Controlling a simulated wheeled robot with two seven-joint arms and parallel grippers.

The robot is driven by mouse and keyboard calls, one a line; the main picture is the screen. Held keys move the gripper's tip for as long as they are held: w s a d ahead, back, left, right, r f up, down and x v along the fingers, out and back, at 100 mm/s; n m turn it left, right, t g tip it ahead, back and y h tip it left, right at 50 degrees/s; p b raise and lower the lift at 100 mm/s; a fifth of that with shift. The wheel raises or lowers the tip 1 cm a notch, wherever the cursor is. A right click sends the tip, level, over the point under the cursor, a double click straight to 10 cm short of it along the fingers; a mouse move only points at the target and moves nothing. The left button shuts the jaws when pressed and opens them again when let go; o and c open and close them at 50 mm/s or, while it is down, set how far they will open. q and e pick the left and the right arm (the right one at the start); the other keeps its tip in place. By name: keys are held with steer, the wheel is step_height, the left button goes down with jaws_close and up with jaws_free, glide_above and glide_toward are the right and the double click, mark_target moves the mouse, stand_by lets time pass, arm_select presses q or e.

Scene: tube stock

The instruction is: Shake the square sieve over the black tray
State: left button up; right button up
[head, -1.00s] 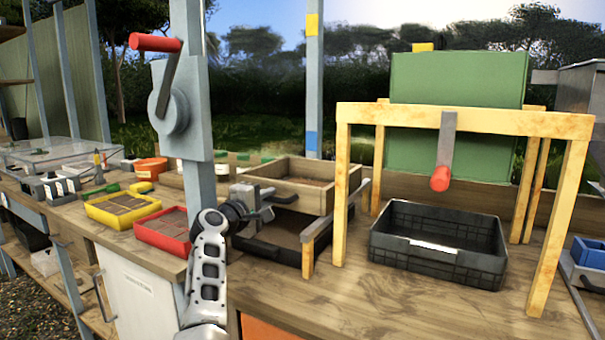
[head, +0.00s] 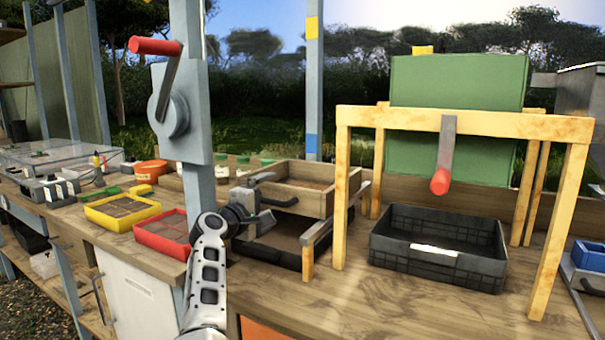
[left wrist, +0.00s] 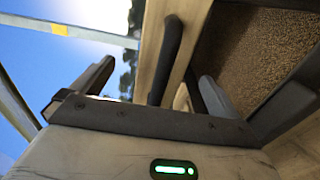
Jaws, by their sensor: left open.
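The square sieve (head: 325,203) is a shallow wooden frame with a dark handle on its near left side. It sits at the middle of the bench, over a low black tray (head: 289,256). My left gripper (head: 262,203) is at the sieve's left side. In the left wrist view, my left gripper (left wrist: 157,72) is open, with its fingers apart on either side of the dark handle (left wrist: 172,50). The sieve's wooden wall and brown mesh (left wrist: 255,50) show beside it. Contact with the handle cannot be told. My right gripper is not in view.
A yellow-rimmed tray (head: 122,212) and a red-rimmed tray (head: 163,235) lie left. A grey-blue post (head: 197,120) with a crank rises near my left arm. The front right bench is clear.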

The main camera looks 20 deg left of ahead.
arm_select(q)
steer(key=shift+s+a+r+p, duration=0.1)
steer(key=shift+s+p, duration=0.75)
steer(key=shift+s, duration=0.4)
steer(key=shift+s+a+p, duration=0.1)
steer(key=shift+s+p, duration=0.6)
steer(key=shift+s, duration=0.65)
steer(key=s+p, duration=0.2)
steer(key=s, duration=0.2)
steer(key=shift+s+a, duration=0.15)
steer(key=shift+s, duration=0.2)
